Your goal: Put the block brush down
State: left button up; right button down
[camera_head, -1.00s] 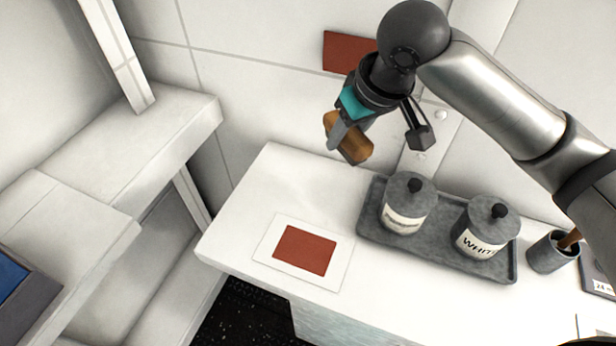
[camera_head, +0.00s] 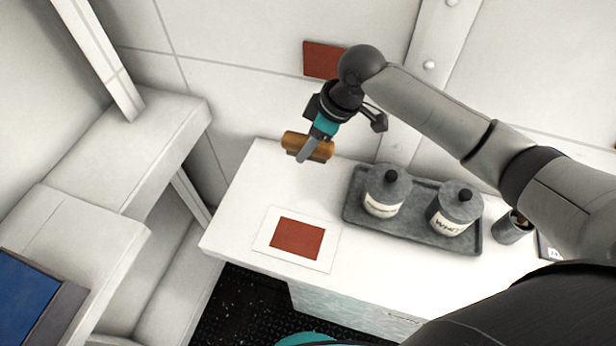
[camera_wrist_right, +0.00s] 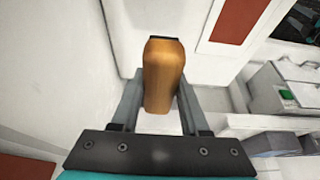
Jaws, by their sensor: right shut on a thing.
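The block brush (camera_head: 322,149) has an orange-brown wooden body. My right gripper (camera_head: 306,150) is shut on it and holds it over the back left part of the white counter (camera_head: 262,180). In the right wrist view the brush (camera_wrist_right: 162,75) sits between the two grey fingers of the right gripper (camera_wrist_right: 160,100), with a dark strip at its far end. I cannot tell the exact height of the brush above the counter. My left gripper is not in view.
A white card with a red-brown square (camera_head: 297,239) lies on the counter's front left. A grey tray (camera_head: 408,232) to the right holds two lidded jars (camera_head: 386,190). A dark cup (camera_head: 512,228) stands further right. A red-brown panel (camera_head: 322,60) is on the wall.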

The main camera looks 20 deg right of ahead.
send_over(302, 184)
jog(key=d, duration=0.1)
jog(key=f, duration=0.7)
jog(key=shift+s+d+f+b, duration=0.1)
jog(key=shift+s+f+b, duration=0.2)
jog(key=shift+s+b, duration=0.05)
jog(key=shift+f+b, duration=0.3)
jog(key=shift+f, duration=1.75)
jog(key=shift+f, duration=0.1)
